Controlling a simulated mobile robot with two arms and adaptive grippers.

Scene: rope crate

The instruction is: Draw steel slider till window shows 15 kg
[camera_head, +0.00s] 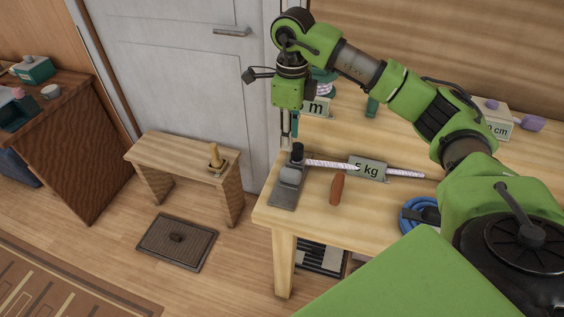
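A grey metal base (284,196) lies at the left end of the workbench (310,219), with a rounded pale grey piece and a dark upright post (297,153) on it. A white twisted rope (330,164) runs right from the post to a grey-green plate marked "kg" (367,169) and on past it. I cannot make out a weight reading or tell which part is the steel slider. My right gripper (290,135) points down just above the post, with its thin fingers near the post's top. Its opening is too small to tell. My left gripper is out of view.
A tool with a reddish-brown handle (337,190) lies in front of the plate. A blue coil (417,212) lies farther right. Behind stand a sign marked "m" (317,107) and a block marked "cm" (496,122). A low wooden stool (178,150) stands left of the workbench.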

